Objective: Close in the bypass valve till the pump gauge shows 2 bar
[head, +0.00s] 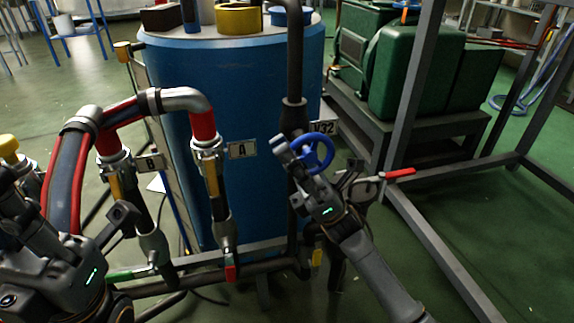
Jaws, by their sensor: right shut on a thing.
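A blue handwheel valve (329,154) stands on dark pipework in front of the blue tank, by a tag reading V32 (325,127). It is the likely bypass valve. My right gripper (300,160) comes up from the lower right and is shut on the handwheel, its fingers over the left side of the rim. My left gripper (120,218) is at the lower left, beside the hoses and away from the wheel. Its finger opening is not clear. I cannot make out a pump gauge or any reading in this view.
The blue tank (260,85) stands behind the valve. Red and grey hoses (205,128) at tags A and B lie between my arms. A red-handled valve (399,173) and grey frame posts (412,85) stand to the right. Green machinery (420,70) is behind.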

